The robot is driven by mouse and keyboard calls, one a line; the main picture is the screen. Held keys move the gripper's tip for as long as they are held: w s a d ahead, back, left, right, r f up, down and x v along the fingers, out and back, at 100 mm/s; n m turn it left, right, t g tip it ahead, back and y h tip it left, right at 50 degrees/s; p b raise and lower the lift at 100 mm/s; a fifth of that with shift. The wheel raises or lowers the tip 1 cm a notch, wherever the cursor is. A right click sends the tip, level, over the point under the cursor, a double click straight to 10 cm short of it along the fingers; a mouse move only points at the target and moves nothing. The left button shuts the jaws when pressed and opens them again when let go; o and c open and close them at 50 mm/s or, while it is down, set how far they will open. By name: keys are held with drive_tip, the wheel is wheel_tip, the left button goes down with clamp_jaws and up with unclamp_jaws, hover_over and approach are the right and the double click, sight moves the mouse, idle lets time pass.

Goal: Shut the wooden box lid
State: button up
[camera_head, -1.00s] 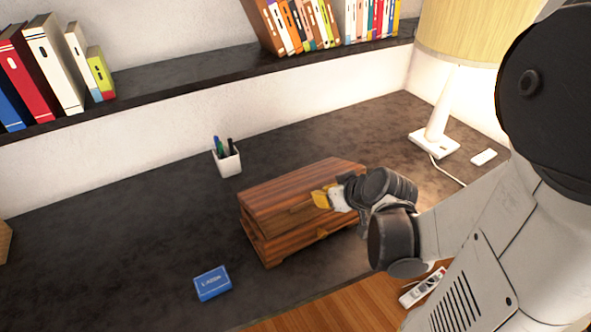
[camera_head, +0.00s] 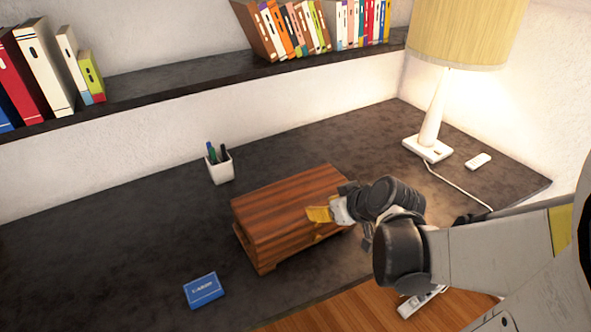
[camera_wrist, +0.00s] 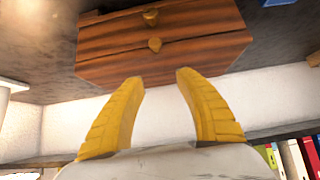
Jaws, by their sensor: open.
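The wooden box (camera_head: 262,248), reddish-brown with dark grain, stands on the dark desk in the head view. Its lid (camera_head: 285,198) lies down on the body, with no clear gap visible. In the wrist view the box (camera_wrist: 195,62) fills the top, with a thin dark seam between its two parts and two small brass-coloured catch pieces at the middle. My gripper (camera_head: 319,214) is at the front right side of the box, close to the lid's front edge. In the wrist view my gripper's yellow fingers (camera_wrist: 158,77) are apart and empty, just short of the box front; contact is unclear.
A blue card box (camera_head: 203,290) lies front left of the wooden box. A white pen cup (camera_head: 220,167) stands behind it. A lamp (camera_head: 432,125) and a small white object (camera_head: 478,161) are at the right. The desk's left part is clear.

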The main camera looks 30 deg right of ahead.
drive_tip(key=v, duration=0.9)
